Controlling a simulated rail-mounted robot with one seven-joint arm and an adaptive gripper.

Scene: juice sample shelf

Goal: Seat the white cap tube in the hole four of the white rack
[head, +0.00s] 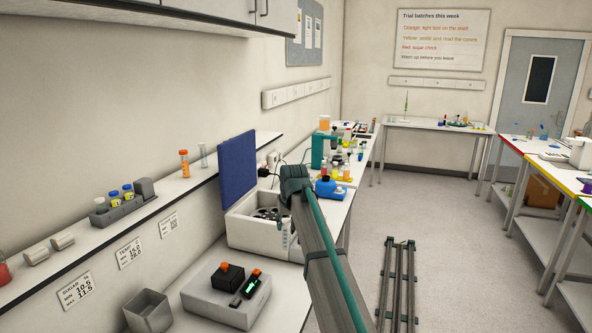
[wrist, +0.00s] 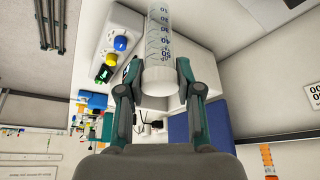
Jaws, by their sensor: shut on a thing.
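My gripper (wrist: 155,75) is shut on a clear graduated tube (wrist: 158,35) with blue markings. The tube's pale whitish end (wrist: 161,77), which looks like its white cap, lies between the fingers. In the head view the tube (head: 286,238) hangs below my arm, in front of the open white box; the fingers are mostly hidden behind my arm there. A grey rack (head: 124,213) on the wall shelf holds tubes with blue caps. I cannot make out a plainly white rack or its hole numbers.
The open white box (head: 245,233) has a raised blue lid (head: 238,173) and dark round holes inside. A grey device (head: 215,301) and a grey bin (head: 148,312) stand in front. An orange-capped tube (head: 184,164) stands on the shelf. Bottles crowd the bench beyond.

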